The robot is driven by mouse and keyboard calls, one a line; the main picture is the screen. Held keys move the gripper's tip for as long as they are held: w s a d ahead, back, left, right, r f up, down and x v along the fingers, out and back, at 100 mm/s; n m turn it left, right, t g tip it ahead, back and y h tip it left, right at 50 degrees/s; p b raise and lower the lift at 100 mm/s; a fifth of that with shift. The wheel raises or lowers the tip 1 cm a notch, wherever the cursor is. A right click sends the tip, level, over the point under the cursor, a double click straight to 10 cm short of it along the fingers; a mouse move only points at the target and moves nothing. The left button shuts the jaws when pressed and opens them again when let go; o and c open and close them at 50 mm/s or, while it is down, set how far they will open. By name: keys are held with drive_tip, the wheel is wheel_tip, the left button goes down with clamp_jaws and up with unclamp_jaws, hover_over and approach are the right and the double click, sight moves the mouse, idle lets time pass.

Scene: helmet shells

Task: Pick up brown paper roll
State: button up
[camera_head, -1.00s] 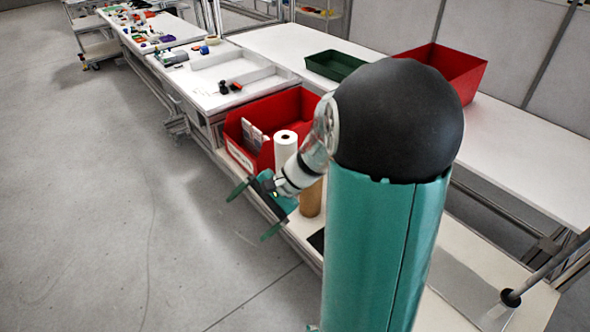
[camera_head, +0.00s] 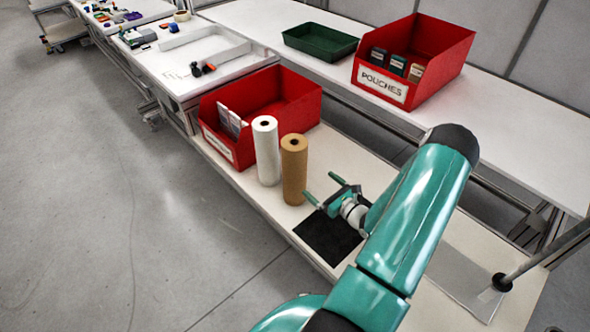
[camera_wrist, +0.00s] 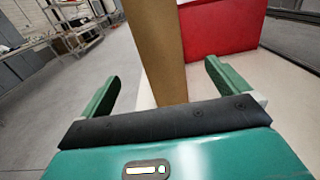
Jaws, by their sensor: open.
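The brown paper roll (camera_head: 293,170) stands upright on the white lower bench, right beside a white roll (camera_head: 266,152). My gripper (camera_head: 322,187) is open and empty to the right of the brown roll, with its fingers pointing toward it. In the wrist view the brown roll (camera_wrist: 157,50) rises in front of my gripper (camera_wrist: 160,82), between the lines of the two green fingers. No contact shows. The base of the brown roll is partly hidden by the gripper body in the wrist view.
A red bin (camera_head: 265,108) stands behind the rolls. A black mat (camera_head: 328,236) lies on the bench below my gripper. A red bin labelled POUCHES (camera_head: 413,62) and a green tray (camera_head: 320,41) stand on the back table. The front bench edge is close to the rolls.

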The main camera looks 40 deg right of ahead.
sight(303, 171)
drive_tip(key=w, duration=0.8)
drive_tip(key=shift+w+a, duration=0.15)
drive_tip(key=shift+w, duration=0.15)
drive_tip(key=w, duration=0.5)
drive_tip(key=shift+r, duration=0.1)
drive_tip(key=shift+c, duration=0.4)
drive_tip(key=c, duration=1.4)
drive_tip(key=shift+w+r, duration=0.1)
drive_tip(key=shift+c, duration=0.6)
drive_tip(key=shift+r, duration=0.1)
